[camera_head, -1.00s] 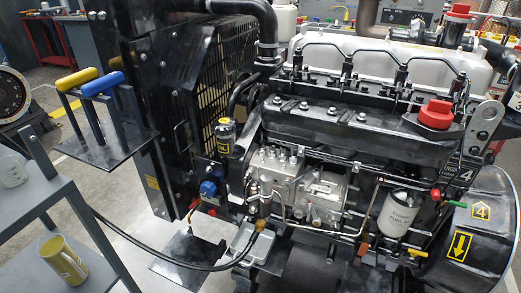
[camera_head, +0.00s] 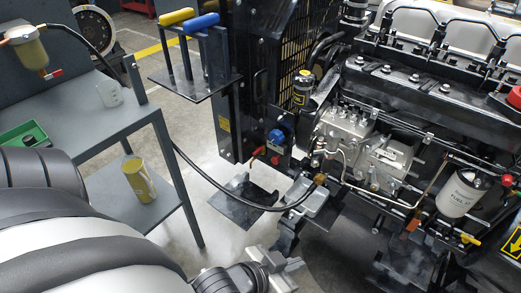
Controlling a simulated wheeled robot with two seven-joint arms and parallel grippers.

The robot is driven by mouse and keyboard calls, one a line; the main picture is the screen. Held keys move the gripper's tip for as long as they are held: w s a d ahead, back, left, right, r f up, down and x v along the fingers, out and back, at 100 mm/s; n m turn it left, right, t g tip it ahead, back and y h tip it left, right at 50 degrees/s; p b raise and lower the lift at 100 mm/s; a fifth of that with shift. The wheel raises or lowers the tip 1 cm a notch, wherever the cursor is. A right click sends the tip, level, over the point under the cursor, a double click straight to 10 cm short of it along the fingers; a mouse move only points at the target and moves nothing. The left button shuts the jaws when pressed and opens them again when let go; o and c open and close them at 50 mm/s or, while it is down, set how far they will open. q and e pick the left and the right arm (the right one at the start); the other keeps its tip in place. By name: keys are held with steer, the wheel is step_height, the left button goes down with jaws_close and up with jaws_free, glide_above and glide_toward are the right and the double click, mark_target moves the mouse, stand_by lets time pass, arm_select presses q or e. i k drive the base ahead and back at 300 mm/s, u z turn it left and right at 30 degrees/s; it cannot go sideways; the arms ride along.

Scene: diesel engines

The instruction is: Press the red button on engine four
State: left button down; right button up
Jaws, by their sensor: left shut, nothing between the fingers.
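The engine (camera_head: 390,150) fills the right side of the head view, with a silver pump block and a white fuel filter (camera_head: 461,192). A blue round fitting (camera_head: 276,137) with a small red part (camera_head: 275,159) just below it sits on the black panel left of the engine. A small red knob (camera_head: 507,180) shows by the fuel filter. I cannot tell which red part is the button. My left gripper (camera_head: 284,266) is at the bottom centre, below and apart from these parts; it is shut and empty. My right gripper is not in view.
A grey cart (camera_head: 120,130) at left holds a yellow mug (camera_head: 138,180), a clear beaker (camera_head: 109,94) and a green tray (camera_head: 22,136). A black hose (camera_head: 235,195) sags between cart and engine. Yellow and blue handles (camera_head: 203,21) stand above.

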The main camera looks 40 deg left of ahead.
mark_target(275, 161)
steer(key=k, duration=0.1)
steer(key=u, duration=0.7)
steer(key=i, duration=0.5)
steer(key=u, duration=0.05)
